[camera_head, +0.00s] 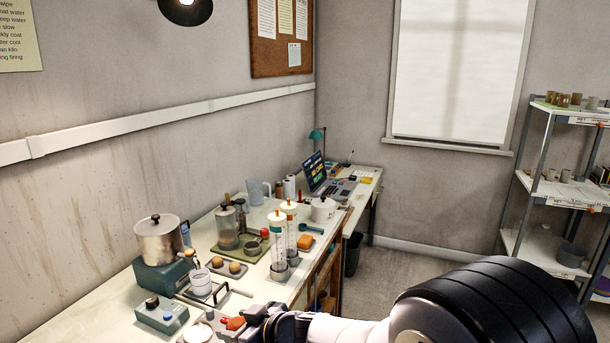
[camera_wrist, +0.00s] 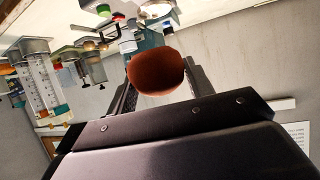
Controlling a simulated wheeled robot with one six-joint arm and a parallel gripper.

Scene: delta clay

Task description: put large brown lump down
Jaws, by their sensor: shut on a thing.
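The large brown lump (camera_wrist: 156,72) is a smooth, rounded reddish-brown piece between the two fingers of my gripper (camera_wrist: 160,84). My gripper is shut on it. In the head view, my gripper (camera_head: 246,326) is low at the front edge of the workbench, with the lump (camera_head: 235,323) showing orange-brown at its tip. I cannot tell whether the lump touches the bench (camera_head: 120,316) or is held above it.
A control box (camera_head: 161,315) and a white cup on a stand (camera_head: 201,283) are close by. A steel pot (camera_head: 159,240), small brown lumps (camera_head: 234,267) and two clear cylinders (camera_head: 279,250) stand farther back. Shelves (camera_head: 541,190) are at right.

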